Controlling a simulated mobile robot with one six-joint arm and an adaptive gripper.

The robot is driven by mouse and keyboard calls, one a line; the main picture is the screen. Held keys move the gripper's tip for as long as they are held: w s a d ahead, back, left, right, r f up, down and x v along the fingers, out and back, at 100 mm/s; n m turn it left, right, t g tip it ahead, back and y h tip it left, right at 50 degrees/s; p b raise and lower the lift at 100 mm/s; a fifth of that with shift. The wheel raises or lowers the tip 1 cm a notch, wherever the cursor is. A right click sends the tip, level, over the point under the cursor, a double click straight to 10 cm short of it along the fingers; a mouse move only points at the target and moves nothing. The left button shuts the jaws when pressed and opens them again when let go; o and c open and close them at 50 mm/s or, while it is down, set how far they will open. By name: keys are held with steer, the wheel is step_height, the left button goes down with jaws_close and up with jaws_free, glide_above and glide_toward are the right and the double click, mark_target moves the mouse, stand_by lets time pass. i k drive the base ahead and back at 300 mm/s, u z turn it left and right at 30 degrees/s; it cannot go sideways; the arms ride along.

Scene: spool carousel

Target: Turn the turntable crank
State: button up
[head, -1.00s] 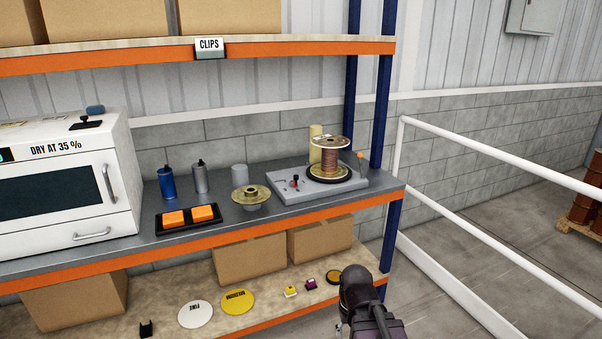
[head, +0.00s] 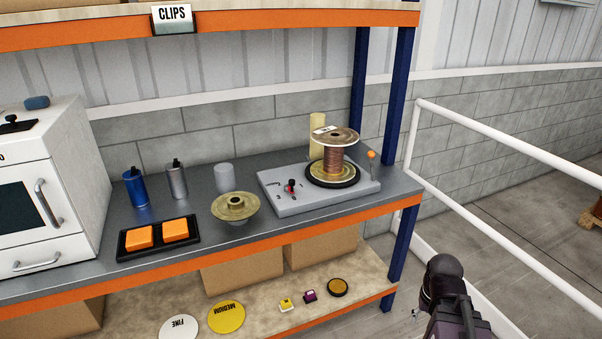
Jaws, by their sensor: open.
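The turntable (head: 285,203) is a flat grey base on the right end of the grey shelf. A dark round platter on it carries an upright spool (head: 333,160) of copper-brown wound material. An orange knob (head: 371,155) stands on a thin post at the base's right back corner; it looks like the crank handle. A small red and black lever (head: 291,187) sits on the base's left part. Part of my dark arm shows low at the right, in front of the rack and apart from the turntable. My gripper's fingers do not show.
Left of the turntable are an empty flanged spool (head: 235,206), a pale cylinder (head: 224,178), two bottles and a black tray (head: 160,252) with orange blocks. A blue rack post (head: 398,110) and white railing (head: 500,149) stand at the right. An upper shelf hangs above.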

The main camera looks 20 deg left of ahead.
mark_target(288, 187)
steer(key=u, duration=0.15)
steer(key=i, duration=1.35)
steer(key=u, duration=0.6)
